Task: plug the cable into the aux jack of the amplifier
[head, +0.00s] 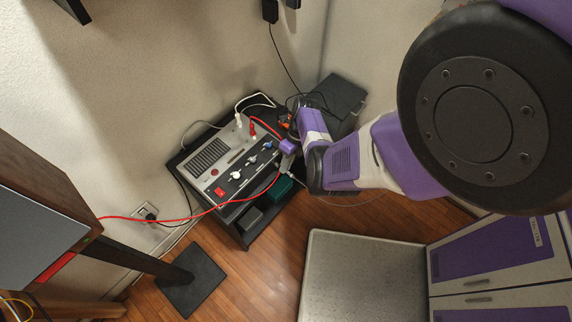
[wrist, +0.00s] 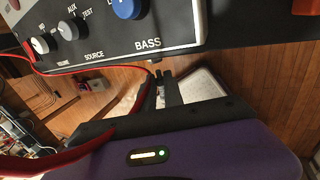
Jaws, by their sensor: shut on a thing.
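The amplifier (head: 208,150) is a grey and black box with knobs and a red switch, on a small dark stand. In the wrist view its front panel (wrist: 110,32) fills the top, with labels SOURCE, AUX, TEST and BASS. My gripper (head: 288,156) is at the panel's right side, its dark fingers (wrist: 165,84) close together just below the panel's edge. They are shut on the red cable (head: 150,219), which runs from the left to the gripper; it also shows in the wrist view (wrist: 95,143). The cable's plug is not clear between the fingers. I cannot make out the aux jack.
A red plug (head: 252,131) and a white plug (head: 239,121) stand at the amplifier's back edge. A speaker (head: 40,185) stands at left. A metal-topped cabinet (head: 350,275) is at lower right. Wood floor (head: 262,270) lies open between.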

